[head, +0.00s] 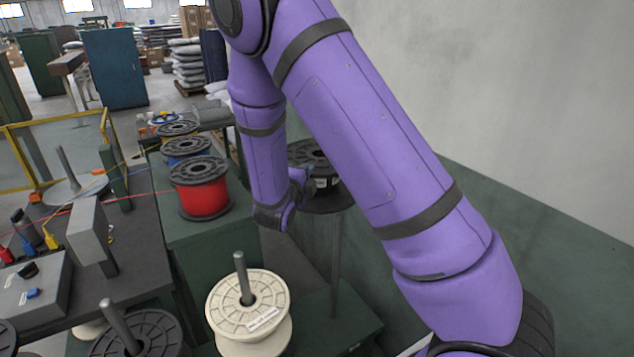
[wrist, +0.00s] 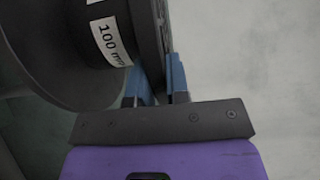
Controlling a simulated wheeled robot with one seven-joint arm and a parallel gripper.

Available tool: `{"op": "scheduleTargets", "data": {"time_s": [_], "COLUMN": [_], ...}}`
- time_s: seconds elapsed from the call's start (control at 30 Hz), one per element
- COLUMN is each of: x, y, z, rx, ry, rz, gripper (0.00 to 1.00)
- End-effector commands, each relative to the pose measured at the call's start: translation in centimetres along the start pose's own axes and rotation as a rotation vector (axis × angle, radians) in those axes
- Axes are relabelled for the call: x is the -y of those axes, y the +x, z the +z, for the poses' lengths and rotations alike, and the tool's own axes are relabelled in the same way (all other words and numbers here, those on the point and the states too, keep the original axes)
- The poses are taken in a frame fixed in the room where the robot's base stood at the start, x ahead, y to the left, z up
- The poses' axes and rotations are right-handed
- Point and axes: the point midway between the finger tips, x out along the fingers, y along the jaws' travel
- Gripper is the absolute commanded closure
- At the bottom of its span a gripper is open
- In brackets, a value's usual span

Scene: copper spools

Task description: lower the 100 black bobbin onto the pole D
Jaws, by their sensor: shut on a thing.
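The black bobbin (head: 325,203) is in the head view behind my purple arm, which hides part of it. In the wrist view the bobbin (wrist: 65,75) fills the upper left, with a white label reading "100" on its core. My gripper (wrist: 158,85) has its two blue fingers shut on the bobbin's flange edge. In the head view my gripper (head: 307,178) is at the bobbin's left side. A grey upright pole (head: 336,265) shows directly below the bobbin, rising from a green base. I cannot read a letter on it or tell whether its top enters the bobbin.
A cream spool (head: 222,305) stands on a pole at front centre, with a dark spool (head: 160,335) to its left. Red (head: 205,200), blue (head: 186,148) and yellow (head: 177,129) spools line the green bench. A wall (head: 520,110) stands at the right.

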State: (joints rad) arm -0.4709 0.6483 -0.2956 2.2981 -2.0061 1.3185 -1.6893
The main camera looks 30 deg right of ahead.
Motion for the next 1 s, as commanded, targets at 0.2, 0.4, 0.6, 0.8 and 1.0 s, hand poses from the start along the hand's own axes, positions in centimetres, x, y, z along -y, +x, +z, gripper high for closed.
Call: {"op": "scheduleTargets", "data": {"time_s": [0.2, 0.4, 0.6, 0.8, 1.0], "x": [-0.1, -0.3, -1.0, -2.1, -3.2], "y": [-1.7, -2.5, -2.5, -2.5, -2.5], "z": [-2.9, -3.9, -4.0, -4.0, -4.0], "rx": [-0.202, -0.273, -0.279, -0.278, -0.277], "ry": [0.0, 0.0, -0.001, -0.001, -0.001], "rz": [-0.002, -0.004, -0.004, -0.004, -0.003], "gripper": [1.0, 1.0, 1.0, 1.0, 1.0]}}
